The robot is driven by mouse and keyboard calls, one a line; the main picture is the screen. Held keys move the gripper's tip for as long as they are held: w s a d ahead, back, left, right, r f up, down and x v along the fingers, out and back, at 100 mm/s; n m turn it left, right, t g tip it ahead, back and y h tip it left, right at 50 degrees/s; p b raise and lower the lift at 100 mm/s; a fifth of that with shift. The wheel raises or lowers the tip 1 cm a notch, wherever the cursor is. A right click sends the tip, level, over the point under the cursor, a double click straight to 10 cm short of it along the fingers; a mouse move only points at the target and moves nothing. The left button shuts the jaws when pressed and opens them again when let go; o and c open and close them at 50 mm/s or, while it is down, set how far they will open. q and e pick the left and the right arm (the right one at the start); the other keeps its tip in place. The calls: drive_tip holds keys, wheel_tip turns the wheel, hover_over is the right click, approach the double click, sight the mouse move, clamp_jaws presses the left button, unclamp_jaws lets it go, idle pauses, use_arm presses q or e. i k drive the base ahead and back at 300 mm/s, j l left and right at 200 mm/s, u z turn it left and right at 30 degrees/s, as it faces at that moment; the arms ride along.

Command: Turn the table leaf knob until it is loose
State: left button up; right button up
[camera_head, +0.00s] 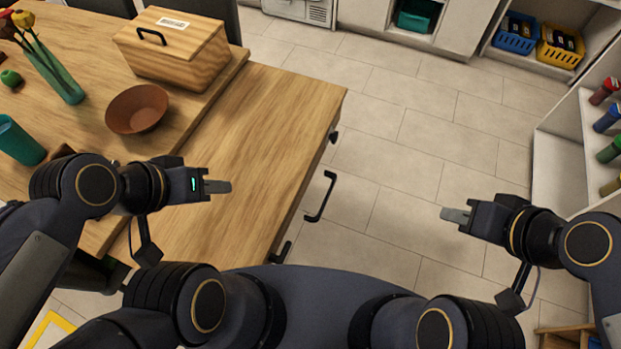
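The wooden table leaf (270,120) extends from the table toward the open floor. Along its right edge are two small black knobs, one near the far corner (333,137) and one near the front (283,250). A black bar handle (320,197) sits between them. I cannot tell which knob is the leaf knob. My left gripper (222,187) is above the leaf, left of the handle and apart from both knobs. My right gripper (452,215) is over bare floor, right of the handle. Each gripper's fingers show side-on as one grey tip, with nothing visible in them.
On the table stand a wooden lidded box (172,55), a brown bowl (137,108), a teal cup (20,142) and a vase with flowers (60,75). Shelves with bottles (610,118) stand at the right. The tiled floor (400,150) between is clear.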

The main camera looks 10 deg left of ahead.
sight(332, 137)
drive_tip(key=u, duration=0.3)
drive_tip(key=l+u, duration=0.3)
drive_tip(key=u, duration=0.2)
drive_tip(key=l+u, duration=0.3)
drive_tip(key=u, duration=0.15)
drive_tip(key=k+l+u, duration=0.15)
drive_tip(key=u, duration=0.35)
drive_tip(key=k+l, duration=0.15)
drive_tip(key=l, duration=0.1)
